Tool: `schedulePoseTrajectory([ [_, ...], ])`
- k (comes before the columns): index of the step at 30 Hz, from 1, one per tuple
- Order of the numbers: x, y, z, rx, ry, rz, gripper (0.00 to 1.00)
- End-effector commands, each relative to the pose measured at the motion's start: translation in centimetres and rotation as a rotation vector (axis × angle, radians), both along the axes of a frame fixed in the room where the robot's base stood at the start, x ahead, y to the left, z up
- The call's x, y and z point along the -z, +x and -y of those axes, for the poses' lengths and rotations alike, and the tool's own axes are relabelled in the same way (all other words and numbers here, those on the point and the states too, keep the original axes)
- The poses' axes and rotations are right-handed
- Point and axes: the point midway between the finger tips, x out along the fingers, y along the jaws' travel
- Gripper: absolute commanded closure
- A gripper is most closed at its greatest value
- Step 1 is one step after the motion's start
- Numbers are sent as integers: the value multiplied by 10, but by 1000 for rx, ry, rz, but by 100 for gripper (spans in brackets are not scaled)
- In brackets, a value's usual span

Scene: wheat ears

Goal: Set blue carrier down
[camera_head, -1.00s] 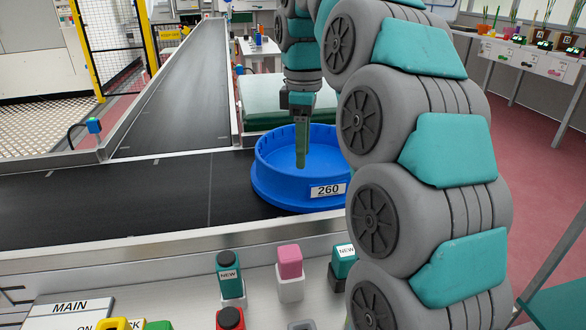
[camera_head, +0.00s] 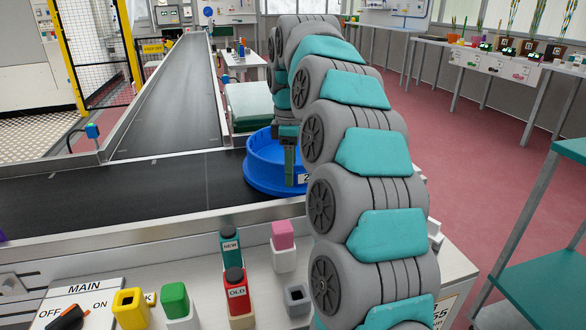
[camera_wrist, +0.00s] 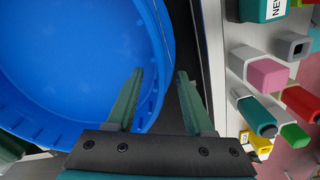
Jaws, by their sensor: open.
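My gripper (camera_head: 290,182) is at the carrier's near right side, pointing down. In the wrist view, the gripper (camera_wrist: 160,74) is open, with green fingers on either side of the carrier's rim (camera_wrist: 166,35). The left finger is over the inside and the right finger is outside. I cannot tell whether either touches the wall. The carrier's interior looks empty where visible.
The conveyor (camera_head: 110,190) has free belt to the left, and a second belt (camera_head: 180,90) runs away behind. A metal rail (camera_head: 150,223) separates it from the front bench, which holds several coloured blocks, including a pink one (camera_head: 283,235). A green padded block (camera_head: 248,106) stands behind the carrier.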

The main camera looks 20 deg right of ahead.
Motion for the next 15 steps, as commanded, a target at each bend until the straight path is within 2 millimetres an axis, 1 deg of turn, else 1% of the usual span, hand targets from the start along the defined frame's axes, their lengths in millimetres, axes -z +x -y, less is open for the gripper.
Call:
schedulePoseTrajectory([
  [1,5,4,2,1,0,-3,47],
  [3,8,6,4,0,0,-2,47],
  [8,7,6,4,0,-1,-1,47],
  [11,7,6,4,0,-1,-1,56],
  [15,7,6,3,-1,-1,0,72],
])
